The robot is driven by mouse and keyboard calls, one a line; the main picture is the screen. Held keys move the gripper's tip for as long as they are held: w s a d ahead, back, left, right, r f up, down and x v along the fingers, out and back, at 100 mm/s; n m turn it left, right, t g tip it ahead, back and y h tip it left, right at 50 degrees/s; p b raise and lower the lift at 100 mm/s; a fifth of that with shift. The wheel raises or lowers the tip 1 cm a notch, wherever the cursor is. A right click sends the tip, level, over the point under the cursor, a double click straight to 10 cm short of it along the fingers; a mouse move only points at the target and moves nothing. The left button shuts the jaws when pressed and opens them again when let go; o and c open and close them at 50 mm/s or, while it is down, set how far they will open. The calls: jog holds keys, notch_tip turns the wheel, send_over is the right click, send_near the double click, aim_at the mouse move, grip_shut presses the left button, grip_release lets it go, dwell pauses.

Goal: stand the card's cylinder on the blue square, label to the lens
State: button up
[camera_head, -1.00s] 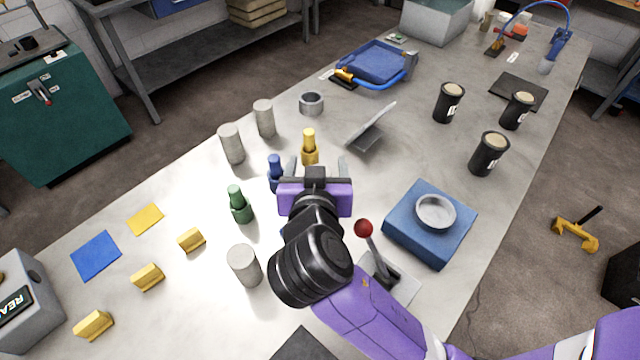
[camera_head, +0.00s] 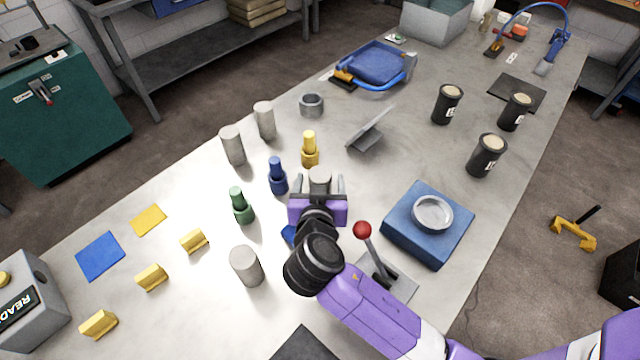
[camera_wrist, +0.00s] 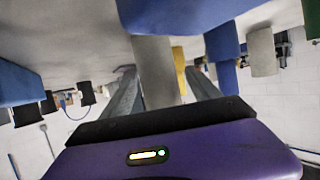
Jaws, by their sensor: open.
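My gripper (camera_head: 320,182) is open, its two fingers on either side of a plain grey cylinder (camera_head: 320,176). In the wrist view this cylinder (camera_wrist: 155,70) shows between the fingers, with a gap visible on its right side. Other grey cylinders stand at the table's far edge (camera_head: 233,146), beside it (camera_head: 264,121), and left of my wrist (camera_head: 246,266). No label is readable on any. The blue square (camera_head: 100,256) lies flat and empty at the left. The tilted plate on a stand (camera_head: 370,128) may be the card; its face is hidden. I cannot make out the lens.
Green (camera_head: 241,206), blue (camera_head: 277,176) and yellow (camera_head: 309,150) bottle-shaped pieces stand close to my gripper. A red-knobbed lever (camera_head: 362,230) and blue block with a ring (camera_head: 420,245) are at right. Yellow blocks (camera_head: 152,277) and a READY box (camera_head: 25,300) are at left.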

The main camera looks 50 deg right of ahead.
jog(key=shift+x, duration=1.5)
jog(key=shift+c, duration=0.2)
grip_shut()
